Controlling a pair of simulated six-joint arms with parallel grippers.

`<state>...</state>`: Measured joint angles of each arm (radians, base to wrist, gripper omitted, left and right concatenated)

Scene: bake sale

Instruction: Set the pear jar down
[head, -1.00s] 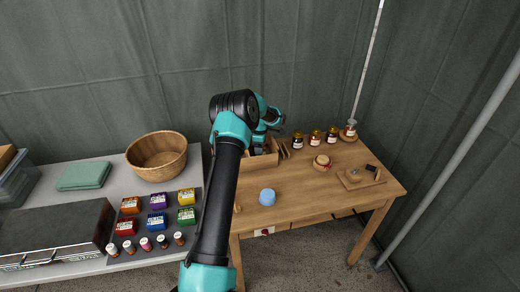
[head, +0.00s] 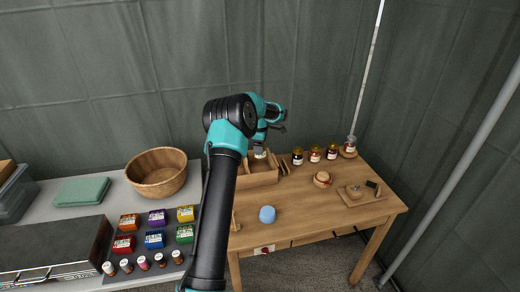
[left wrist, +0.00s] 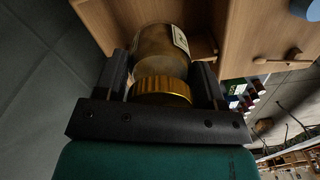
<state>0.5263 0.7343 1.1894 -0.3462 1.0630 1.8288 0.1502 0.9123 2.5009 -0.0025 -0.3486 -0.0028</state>
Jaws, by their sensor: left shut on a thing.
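My left gripper (head: 268,140) is shut on the pear jar (head: 260,153), just above the open wooden box on the table. In the left wrist view the jar (left wrist: 153,42) shows amber glass, a pale label and a ribbed gold lid (left wrist: 160,91). The lid lies between the two black fingers of the gripper (left wrist: 162,72). The jar's far end points toward the wooden surfaces. Its label is too small to read, and I cannot tell if its base touches anything. My right gripper is out of view.
The wooden box (head: 257,181) stands at the left of the wooden table (head: 305,215). Several jars, one a dark jar (head: 297,157), line the back edge. A blue object (head: 267,214), a round lidded pot (head: 322,179) and a board (head: 352,200) lie nearer. Table space between them is clear.

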